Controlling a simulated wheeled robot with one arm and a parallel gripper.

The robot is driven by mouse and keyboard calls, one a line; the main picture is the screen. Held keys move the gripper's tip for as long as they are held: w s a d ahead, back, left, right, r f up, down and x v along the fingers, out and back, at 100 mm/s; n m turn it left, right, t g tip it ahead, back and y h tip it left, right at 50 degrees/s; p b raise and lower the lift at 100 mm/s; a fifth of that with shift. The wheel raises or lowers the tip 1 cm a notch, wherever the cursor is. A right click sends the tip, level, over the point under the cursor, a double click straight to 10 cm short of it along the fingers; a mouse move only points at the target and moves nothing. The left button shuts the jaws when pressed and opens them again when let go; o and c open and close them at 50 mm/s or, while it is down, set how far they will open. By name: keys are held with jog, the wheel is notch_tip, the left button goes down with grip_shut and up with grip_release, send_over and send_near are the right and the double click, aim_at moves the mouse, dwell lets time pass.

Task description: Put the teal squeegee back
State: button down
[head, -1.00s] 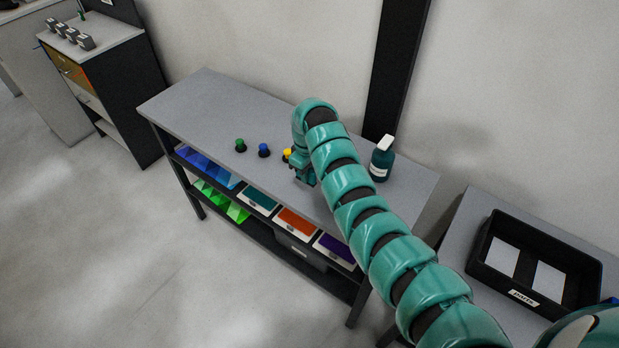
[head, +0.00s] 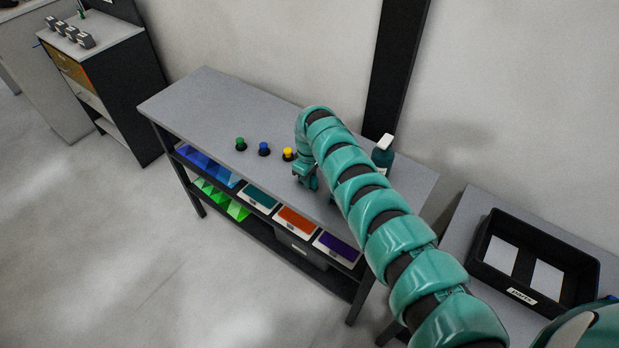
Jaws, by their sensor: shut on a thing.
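My gripper (head: 307,184) is over the front part of the grey bench, right of the yellow-topped piece. It is shut, pointing down, close above the bench top. The teal squeegee in it cannot be told apart from the teal gripper and arm at this size. Three small pieces with black bases stand in a row on the bench: a green one (head: 240,144), a blue one (head: 263,149) and a yellow one (head: 288,154). My arm hides the bench just right of them.
A teal spray bottle (head: 383,157) with a white top stands at the bench's back right, partly behind my arm. Coloured sheets and trays (head: 296,220) fill the shelf below. A black bin (head: 512,291) sits on the right table. The bench's left part (head: 200,105) is clear.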

jog(key=c, duration=1.3)
grip_release()
jog(key=shift+r, duration=0.15)
jog(key=shift+r+b, duration=1.75)
jog(key=shift+r, duration=4.15)
